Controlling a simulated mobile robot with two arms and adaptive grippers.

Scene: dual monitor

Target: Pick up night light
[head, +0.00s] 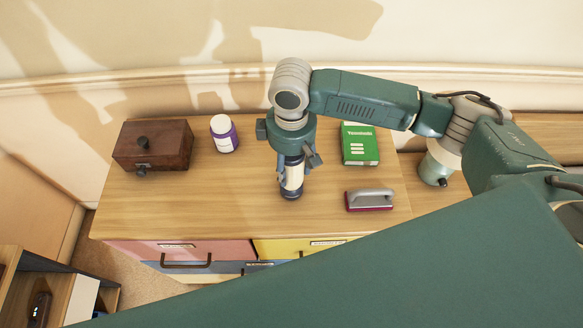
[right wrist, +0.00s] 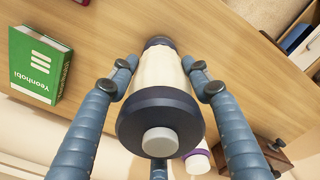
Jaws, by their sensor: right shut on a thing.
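The night light (head: 291,180) is a cream cylinder with dark ends, upright over the wooden dresser top. My right gripper (head: 295,164) comes down on it from above, with its fingers shut around its sides. In the right wrist view, the night light (right wrist: 158,75) sits between the fingers of the gripper (right wrist: 160,82), with its dark end and pale round knob facing the camera. I cannot tell whether its lower end touches the dresser. My left gripper is not in view.
On the dresser top (head: 235,205) stand a brown wooden box (head: 153,146), a purple-and-white bottle (head: 224,136), a green book (head: 360,145) and a grey-handled brush (head: 370,199). A lamp-like object (head: 438,165) stands at the right. The front left of the top is clear.

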